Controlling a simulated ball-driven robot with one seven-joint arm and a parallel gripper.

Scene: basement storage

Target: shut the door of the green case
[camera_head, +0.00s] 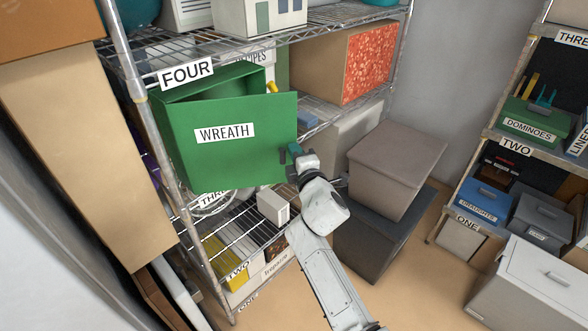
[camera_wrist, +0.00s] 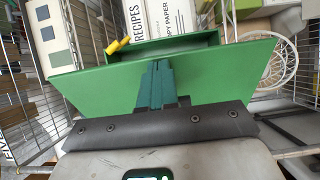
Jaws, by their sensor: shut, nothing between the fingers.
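The green case (camera_head: 212,82) stands on the wire shelf below the sign FOUR. Its green door (camera_head: 220,158), labelled WREATH, is partly open, and its right side stands out from the case. In the wrist view the door (camera_wrist: 215,72) slants across the picture, with part of the green case (camera_wrist: 150,50) behind it. My gripper (camera_head: 288,153) is shut and empty at the door's right edge. In the wrist view the gripper's fingers (camera_wrist: 156,84) overlap the door's face; I cannot tell whether they touch it.
A cardboard box with a red speckled side (camera_head: 368,62) is right of the case. Stacked grey bins (camera_head: 395,160) stand on the floor right of my arm. A yellow item (camera_wrist: 117,45) shows beyond the door. A shelf upright (camera_head: 160,165) is close on the left.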

